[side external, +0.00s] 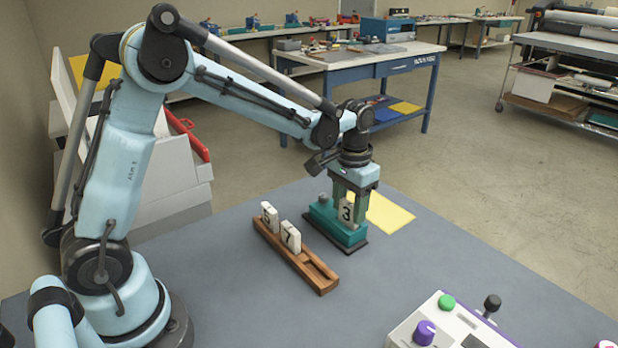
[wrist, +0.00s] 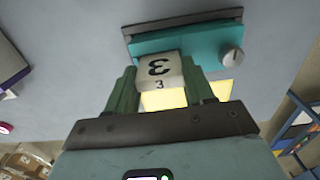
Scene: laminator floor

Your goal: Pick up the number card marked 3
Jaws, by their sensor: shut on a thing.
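The number card marked 3 (side external: 346,211) is a small white block with a dark 3. It is between the fingers of my gripper (side external: 348,204), which is shut on it. In the wrist view the card (wrist: 160,70) shows upside down between the two green fingers of my gripper (wrist: 158,85). The card is over a teal device (side external: 336,228) with a grey knob on top. The teal device also shows in the wrist view (wrist: 200,40). I cannot tell whether the card still touches it.
A wooden rack (side external: 296,255) left of the teal device holds two white cards, one marked 7 (side external: 290,237); its near end is empty. A yellow sheet (side external: 388,212) lies behind the device. A control box (side external: 450,325) with green and purple knobs stands at the front right.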

